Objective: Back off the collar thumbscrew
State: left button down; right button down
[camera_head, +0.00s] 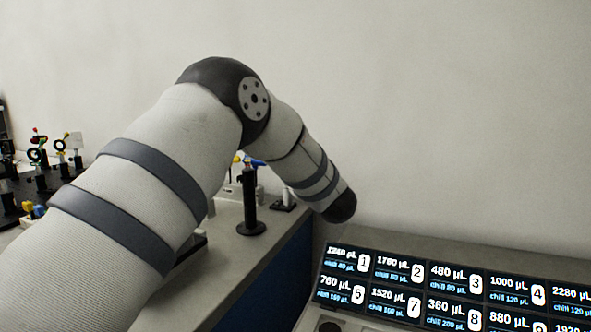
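A black post on a round foot (250,226) stands on the grey bench, just right of my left arm. A small blue part (257,163) and a small yellow part (237,159) show near its top, partly behind my arm. I cannot tell whether either is the collar thumbscrew. My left arm fills the left and middle of the head view and bends down to the right to a dark rounded end. No fingers of my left gripper show. My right gripper is not in the view.
Several small optics on black posts (40,157) stand on the bench at the far left. A small dark block with a white top (284,201) lies right of the post. A tilted panel of lit volume labels (440,290) stands at lower right. A plain wall is behind.

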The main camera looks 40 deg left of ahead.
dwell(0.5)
pick_arm(q)
jog(key=c, duration=1.6)
grip_release()
jog(key=v, duration=1.2)
jog(key=shift+f, duration=0.1)
